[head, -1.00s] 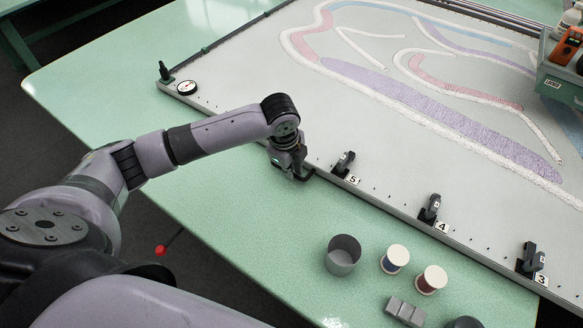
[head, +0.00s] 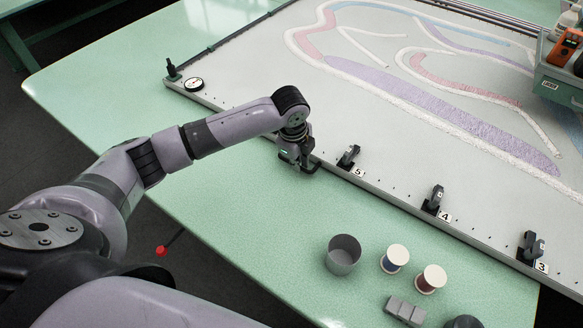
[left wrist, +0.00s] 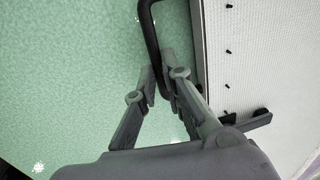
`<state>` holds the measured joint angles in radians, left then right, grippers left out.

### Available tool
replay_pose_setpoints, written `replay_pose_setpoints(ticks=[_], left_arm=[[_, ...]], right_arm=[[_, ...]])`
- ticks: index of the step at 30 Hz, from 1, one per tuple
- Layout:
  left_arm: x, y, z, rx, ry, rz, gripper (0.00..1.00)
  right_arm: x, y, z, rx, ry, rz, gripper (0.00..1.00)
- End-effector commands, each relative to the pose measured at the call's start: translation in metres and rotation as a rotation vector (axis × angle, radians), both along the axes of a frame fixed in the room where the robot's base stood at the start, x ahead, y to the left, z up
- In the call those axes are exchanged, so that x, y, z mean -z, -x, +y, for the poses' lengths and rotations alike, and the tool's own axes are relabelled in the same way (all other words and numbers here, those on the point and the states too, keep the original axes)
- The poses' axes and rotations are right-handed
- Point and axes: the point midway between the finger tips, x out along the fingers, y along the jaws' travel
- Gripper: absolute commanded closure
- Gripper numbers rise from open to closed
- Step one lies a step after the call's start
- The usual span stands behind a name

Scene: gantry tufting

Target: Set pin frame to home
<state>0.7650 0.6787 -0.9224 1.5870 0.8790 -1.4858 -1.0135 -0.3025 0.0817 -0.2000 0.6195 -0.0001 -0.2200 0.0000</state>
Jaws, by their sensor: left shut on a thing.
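The pin frame (head: 398,203) is a large grey frame with pale tufted cloth, lying on the green table. Numbered black clamps sit along its front edge. My left gripper (head: 303,165) is at this edge, left of clamp 5. In the left wrist view, my left gripper (left wrist: 161,84) is shut on a black bent handle (left wrist: 149,35) beside the frame's edge (left wrist: 199,50). A round dial (head: 194,84) lies at the frame's left corner, beside a black post (head: 173,70). My right gripper is not in view.
A grey cup (head: 343,256), two thread spools (head: 394,259) and a grey block (head: 404,311) stand at the table's front. A grey-green box (head: 560,75) with tools is at the upper right. The green table (head: 240,210) is clear left of the cup.

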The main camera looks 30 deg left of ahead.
Motion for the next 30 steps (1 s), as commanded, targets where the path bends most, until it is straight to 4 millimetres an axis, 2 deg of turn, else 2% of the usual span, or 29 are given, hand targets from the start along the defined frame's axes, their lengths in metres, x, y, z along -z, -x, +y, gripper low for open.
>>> replay_pose_setpoints(ticks=[1,3,11,12,21,30], left_arm=[[-0.0038,-0.0092,-0.0010,-0.003,0.002,-0.012,1.00],[-0.0038,-0.0130,-0.0012,-0.002,0.002,-0.012,1.00],[-0.0045,-0.0148,-0.0014,-0.002,0.002,-0.016,1.00],[-0.0046,-0.0150,-0.0014,-0.002,0.003,-0.017,0.90],[-0.0037,-0.0134,-0.0015,-0.001,0.003,-0.011,0.70],[-0.0036,-0.0120,-0.0014,-0.001,0.002,-0.007,0.70]], right_arm=[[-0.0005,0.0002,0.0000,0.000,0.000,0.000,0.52],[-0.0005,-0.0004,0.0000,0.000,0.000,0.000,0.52],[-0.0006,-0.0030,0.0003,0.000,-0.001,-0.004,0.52],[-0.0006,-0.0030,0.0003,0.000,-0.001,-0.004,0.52],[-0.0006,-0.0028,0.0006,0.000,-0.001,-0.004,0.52],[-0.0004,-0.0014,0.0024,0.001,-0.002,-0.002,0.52]])
